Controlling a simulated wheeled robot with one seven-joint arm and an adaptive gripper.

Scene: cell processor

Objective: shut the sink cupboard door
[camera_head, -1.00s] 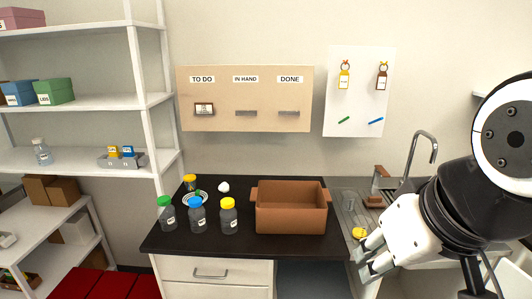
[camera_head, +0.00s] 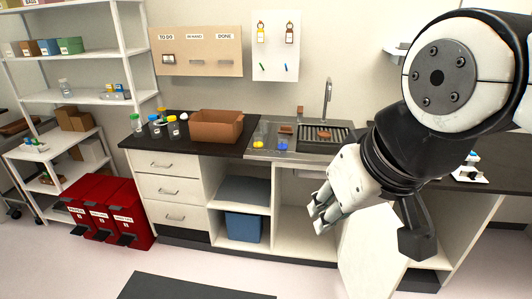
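The sink cupboard (camera_head: 300,215) is under the sink (camera_head: 322,137), right of the open shelf bay, and its pale inside shows. Its door appears to be the white panel (camera_head: 368,255) that stands swung out towards me at the lower right. My arm hides the door's upper part, and the picture's bottom edge cuts it off. My gripper (camera_head: 315,219) hangs in front of the cupboard opening, left of the door's upper edge. Its fingertips look apart, with nothing between them. I cannot see it touching the door.
A blue bin (camera_head: 243,227) stands in the open shelf bay. White drawers (camera_head: 172,190) and red bins (camera_head: 108,208) are further left. A brown box (camera_head: 215,125) and bottles stand on the dark counter. A dark mat (camera_head: 190,287) lies on otherwise clear floor in front.

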